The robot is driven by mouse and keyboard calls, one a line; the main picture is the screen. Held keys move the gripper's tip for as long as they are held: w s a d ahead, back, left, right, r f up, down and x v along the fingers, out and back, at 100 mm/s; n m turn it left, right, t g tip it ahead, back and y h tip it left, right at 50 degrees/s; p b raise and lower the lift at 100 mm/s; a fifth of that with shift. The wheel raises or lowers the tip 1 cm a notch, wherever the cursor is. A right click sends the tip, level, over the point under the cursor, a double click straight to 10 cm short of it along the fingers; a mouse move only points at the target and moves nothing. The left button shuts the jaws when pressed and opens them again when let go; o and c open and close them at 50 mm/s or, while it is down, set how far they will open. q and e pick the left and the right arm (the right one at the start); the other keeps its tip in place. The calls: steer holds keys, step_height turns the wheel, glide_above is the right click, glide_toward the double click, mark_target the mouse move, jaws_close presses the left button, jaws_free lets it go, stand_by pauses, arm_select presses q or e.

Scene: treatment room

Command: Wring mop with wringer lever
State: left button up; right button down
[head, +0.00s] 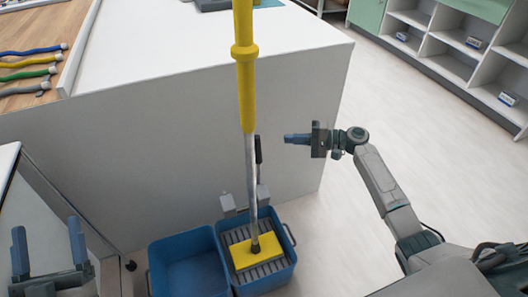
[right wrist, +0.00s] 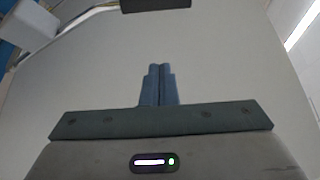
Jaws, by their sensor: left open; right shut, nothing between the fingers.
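The mop (head: 249,175) stands upright with a yellow upper handle and a metal shaft. Its yellow head (head: 257,252) rests on the grey slatted wringer (head: 276,269) in the right-hand blue bucket (head: 287,262). The wringer lever (head: 258,150), with a black grip, rises behind the shaft. My right gripper (head: 287,138) is shut and empty, to the right of the lever and apart from it. It also shows shut in the right wrist view (right wrist: 159,70). My left gripper (head: 47,235) is open and empty at the lower left, away from the mop.
A second blue bucket (head: 190,262) stands left of the wringer bucket. A large white cabinet (head: 170,140) stands close behind the buckets. A white unit (head: 22,190) is at the left. Shelves (head: 465,45) line the far right, with clear floor (head: 420,130) before them.

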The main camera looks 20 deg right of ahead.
steer(key=a, duration=0.9)
steer(key=shift+w+a+f, duration=0.15)
steer(key=shift+w+a, duration=0.1)
steer(key=shift+w, duration=0.2)
arm_select(q)
steer(key=shift+f, duration=0.1)
